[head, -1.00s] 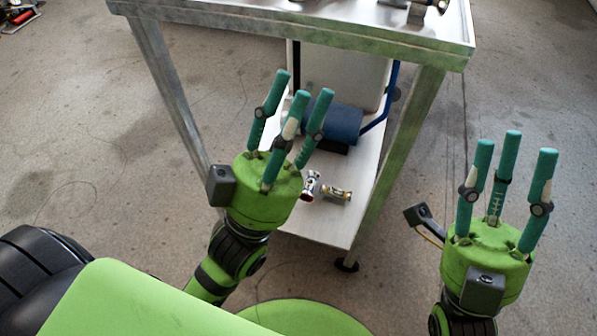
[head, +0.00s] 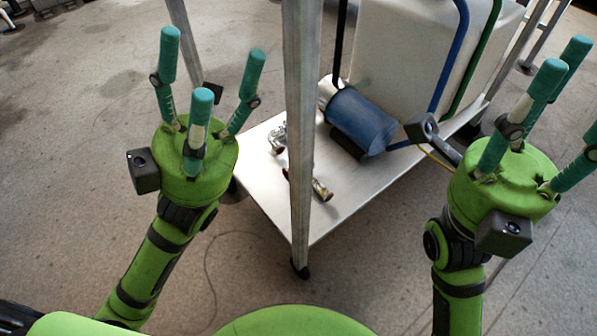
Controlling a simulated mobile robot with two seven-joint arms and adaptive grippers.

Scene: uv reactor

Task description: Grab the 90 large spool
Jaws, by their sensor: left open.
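Two small shiny metal pipe fittings lie on the lower shelf of the metal table. One fitting (head: 277,140) lies left of the front table leg, and the other (head: 321,190) lies just right of it. The leg passes between them and may hide a part of either. I cannot tell which one is the 90 large spool. My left gripper (head: 208,72) is open and empty, left of the shelf with its fingers pointing up. My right gripper (head: 568,85) is open and empty at the right, partly cut off by the picture edge.
The table leg (head: 301,110) stands in front of the shelf (head: 340,205). A blue cylindrical pump or motor (head: 362,122) and a large pale tank (head: 405,55) with blue and green pipes stand farther back.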

